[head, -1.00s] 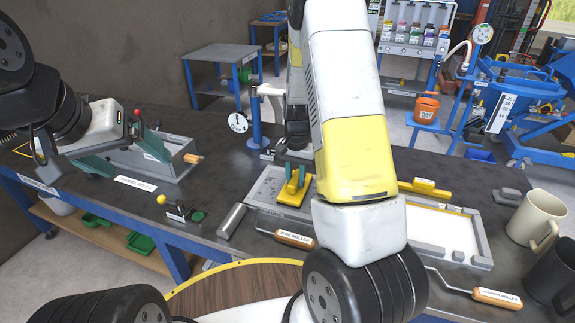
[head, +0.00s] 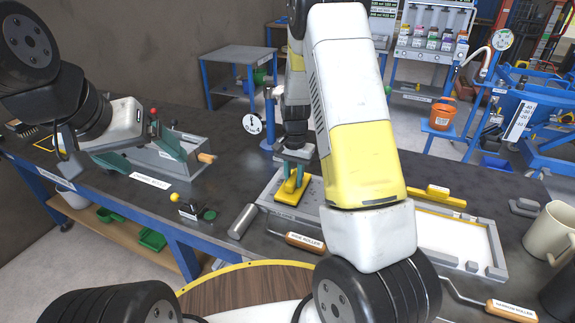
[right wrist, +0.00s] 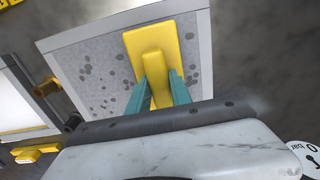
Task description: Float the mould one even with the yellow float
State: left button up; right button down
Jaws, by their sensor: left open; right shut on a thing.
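The yellow float (head: 290,191) lies on the grey, dark-speckled surface of a framed mould (head: 268,203), apparently mould one. In the right wrist view the float (right wrist: 150,42) covers a middle strip of the mould (right wrist: 92,76), with dark pits showing on both sides. My right gripper (head: 292,176) is shut on the float's handle; its teal fingers (right wrist: 157,88) straddle it. The arm hides the mould's right part in the head view. My left gripper (head: 150,155) is open, with its teal fingers at the grey metal box (head: 178,157) on the left.
A beige mug (head: 550,232) stands far right.

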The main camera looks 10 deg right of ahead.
jog(key=shift+s+d+r, duration=0.15)
jog(key=shift+s+d, duration=0.55)
jog(key=shift+d, duration=0.35)
jog(key=shift+s+d+f, duration=0.15)
jog(key=shift+s+d, duration=0.6)
jog(key=shift+d, duration=0.3)
jog(key=shift+s+d+f, duration=0.1)
jog(key=shift+s+d, duration=0.6)
jog(key=shift+d, duration=0.35)
jog(key=shift+s+d, duration=0.75)
jog(key=shift+d, duration=0.3)
jog(key=shift+w+a+r, duration=0.2)
jog(key=shift+w+a, duration=0.6)
jog(key=shift+a, duration=0.3)
jog(key=shift+w+a, duration=0.75)
jog(key=shift+a, duration=0.3)
notch_tip(320, 180, up, 6)
jog(key=shift+f, duration=0.1)
